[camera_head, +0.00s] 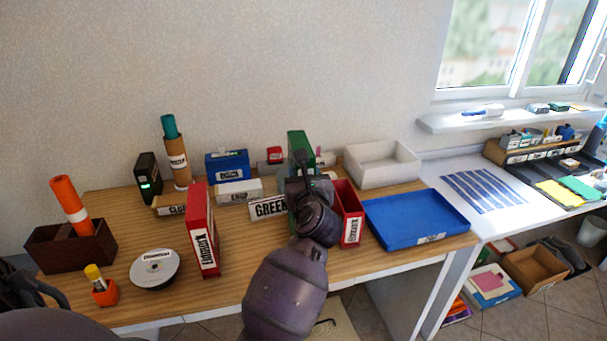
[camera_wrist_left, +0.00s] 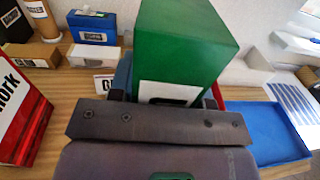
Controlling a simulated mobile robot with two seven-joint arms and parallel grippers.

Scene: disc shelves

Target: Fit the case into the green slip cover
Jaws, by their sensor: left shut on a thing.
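A tall green box-shaped thing (camera_head: 299,143) with a white label stands upright between the fingers of my left gripper (camera_head: 300,178). It fills the middle of the left wrist view (camera_wrist_left: 190,45), where my left gripper (camera_wrist_left: 168,92) is shut on it from both sides. I cannot tell whether it is the case, the slip cover or both together. A little green also shows below the gripper in the head view; my wrist hides the rest and the lower end. A white sign reading GREEN (camera_head: 268,208) stands just left of it. My right gripper is not in view.
A red open box (camera_head: 350,213) stands close on the right, with a blue tray (camera_head: 418,220) beyond it. A red labelled box (camera_head: 203,230) stands to the left. A white bin (camera_head: 382,162) and a blue box (camera_head: 227,165) are behind. Wood is clear left of the sign.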

